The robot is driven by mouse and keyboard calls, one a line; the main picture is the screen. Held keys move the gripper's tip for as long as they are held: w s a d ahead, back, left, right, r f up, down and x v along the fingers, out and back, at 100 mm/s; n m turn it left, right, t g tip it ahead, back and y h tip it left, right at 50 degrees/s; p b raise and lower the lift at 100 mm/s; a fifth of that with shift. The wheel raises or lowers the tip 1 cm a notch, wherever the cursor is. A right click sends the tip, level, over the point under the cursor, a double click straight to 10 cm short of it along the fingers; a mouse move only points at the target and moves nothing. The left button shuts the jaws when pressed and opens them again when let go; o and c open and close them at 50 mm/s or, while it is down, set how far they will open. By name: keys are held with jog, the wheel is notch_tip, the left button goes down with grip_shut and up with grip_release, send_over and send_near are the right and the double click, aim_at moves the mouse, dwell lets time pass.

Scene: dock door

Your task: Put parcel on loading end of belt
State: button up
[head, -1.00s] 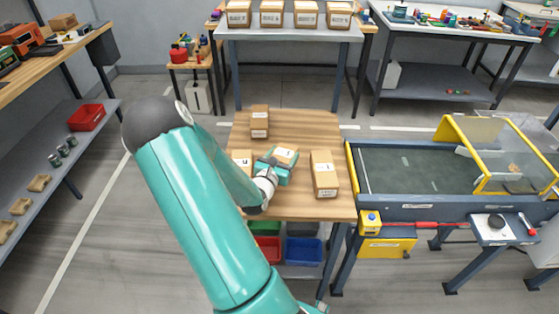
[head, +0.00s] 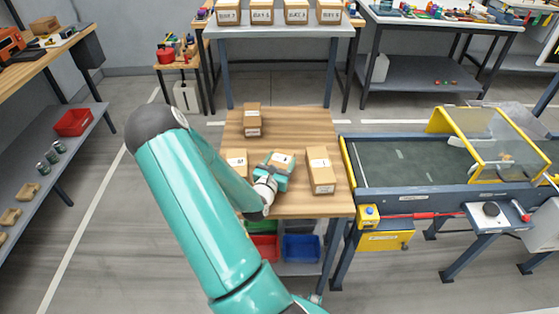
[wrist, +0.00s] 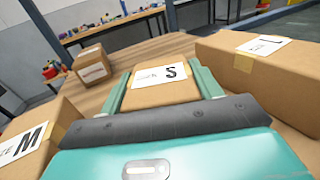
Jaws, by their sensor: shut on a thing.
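My gripper (head: 279,165) is shut on a small brown parcel (head: 283,158) over the wooden table (head: 300,122). In the wrist view this parcel (wrist: 162,84) sits between the two teal fingers and bears a white label with an "S". Other parcels stand around it: one to the right (head: 320,170), one to the left (head: 236,161) and one at the back left (head: 252,119). In the wrist view the left one (wrist: 38,140) is marked "M". The conveyor belt (head: 415,162), dark green, lies to the right of the table. I cannot tell whether the held parcel touches the tabletop.
A yellow-framed clear guard (head: 500,150) covers the belt's far right part; the belt's left end beside the table is bare. A control box (head: 369,215) sits at its front left. The right parcel stands between my gripper and the belt.

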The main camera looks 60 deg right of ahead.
jog(key=o, duration=1.1)
jog(key=shift+f, duration=0.1)
jog(key=a, duration=0.8)
jog(key=s+a, duration=0.1)
jog(key=a, duration=0.3)
jog(key=shift+r, duration=0.25)
jog(key=shift+w, duration=0.1)
jog(key=a+r+m+g+y, duration=0.5)
jog(key=a+r+m+g, duration=0.25)
jog(key=r+m, duration=0.4)
jog(key=w+a+r+m+t+y, duration=0.1)
jog(key=a+m+t+y, duration=0.1)
jog(key=a, duration=0.3)
jog(key=a+r+m+t+y, duration=0.1)
jog(key=a+m+t+y, duration=0.1)
jog(key=a, duration=0.4)
jog(key=w+a+r+m+t+y, duration=0.1)
jog(key=a+r+m+t+y, duration=0.1)
jog(key=a, duration=0.4)
jog(key=shift+w+m+y, duration=0.25)
jog(key=shift+w+y, duration=0.1)
jog(key=shift+y, duration=0.55)
jog(key=shift+o, duration=0.3)
jog(key=w+a+r+t+y, duration=0.1)
jog(key=a+r+t+y, duration=0.4)
jog(key=a+r, duration=0.4)
jog(key=a+t, duration=0.1)
jog(key=a, duration=0.3)
jog(key=shift+w+a+r+m, duration=0.3)
jog(key=shift+r+m, duration=0.1)
